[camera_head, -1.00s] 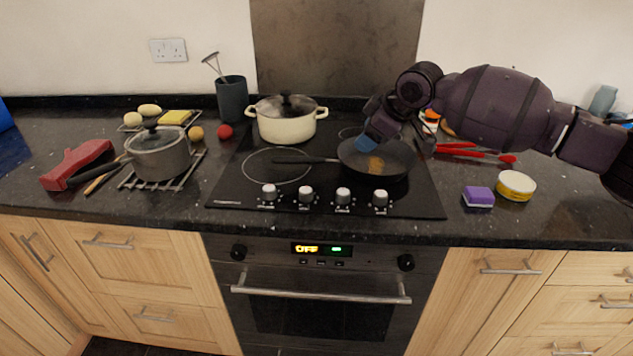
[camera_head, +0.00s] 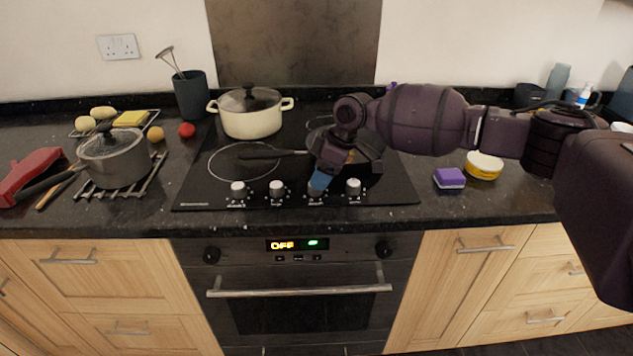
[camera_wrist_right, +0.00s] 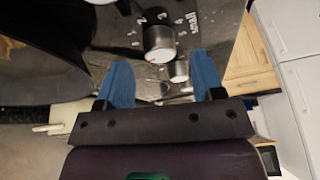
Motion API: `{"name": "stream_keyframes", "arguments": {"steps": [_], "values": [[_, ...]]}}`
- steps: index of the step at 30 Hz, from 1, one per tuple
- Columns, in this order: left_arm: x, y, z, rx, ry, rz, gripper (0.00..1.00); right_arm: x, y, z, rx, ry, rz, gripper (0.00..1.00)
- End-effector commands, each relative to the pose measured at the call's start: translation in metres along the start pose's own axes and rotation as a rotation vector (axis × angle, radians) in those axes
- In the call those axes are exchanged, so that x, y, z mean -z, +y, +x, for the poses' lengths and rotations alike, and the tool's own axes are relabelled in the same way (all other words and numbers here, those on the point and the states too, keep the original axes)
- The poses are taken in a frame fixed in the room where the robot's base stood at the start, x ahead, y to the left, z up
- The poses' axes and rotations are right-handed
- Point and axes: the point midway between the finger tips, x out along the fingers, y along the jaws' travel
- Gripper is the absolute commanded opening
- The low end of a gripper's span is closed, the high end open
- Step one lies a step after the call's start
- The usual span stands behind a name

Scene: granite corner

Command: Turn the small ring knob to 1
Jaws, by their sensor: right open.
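A row of silver knobs stands along the front of the black hob (camera_head: 210,197), among them a left knob (camera_head: 237,190), a second knob (camera_head: 276,188) and a rightmost knob (camera_head: 353,187). My right gripper (camera_head: 318,184), with blue fingertips, is above the third knob (camera_head: 315,196) and partly hides it. In the right wrist view, a silver knob (camera_wrist_right: 160,43) with printed numbers around it lies just ahead of the open blue fingers (camera_wrist_right: 163,78). No contact is visible. The small lettering is too blurred to tell which ring it names. My left gripper is out of view.
A black frying pan (camera_head: 368,160) sits behind the gripper, its handle pointing left. A cream pot (camera_head: 250,122) stands at the back of the hob. A purple sponge (camera_head: 449,178) and a yellow tub (camera_head: 484,168) lie to the right. The front strip of counter is clear.

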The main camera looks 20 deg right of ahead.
Motion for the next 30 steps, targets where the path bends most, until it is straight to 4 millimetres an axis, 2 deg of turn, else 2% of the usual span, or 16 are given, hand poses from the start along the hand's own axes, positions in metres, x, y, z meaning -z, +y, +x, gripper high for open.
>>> {"name": "stream_keyframes", "arguments": {"steps": [1, 6, 18, 27, 30], "values": [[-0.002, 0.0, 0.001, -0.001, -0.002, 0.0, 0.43, 0.0, 0.0, 0.009, 0.002, -0.001, 0.0, 0.61], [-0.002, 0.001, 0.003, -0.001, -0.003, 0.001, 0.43, 0.0, 0.0, 0.023, 0.0, -0.001, 0.0, 0.61], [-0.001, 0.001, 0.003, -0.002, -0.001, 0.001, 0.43, 0.001, 0.0, 0.027, -0.002, 0.001, 0.0, 0.61], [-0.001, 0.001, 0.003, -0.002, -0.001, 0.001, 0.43, 0.0, 0.0, 0.027, -0.002, 0.001, 0.0, 0.16], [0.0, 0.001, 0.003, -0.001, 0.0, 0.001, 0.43, 0.0, 0.0, 0.027, -0.002, 0.001, 0.001, 0.13]]}}
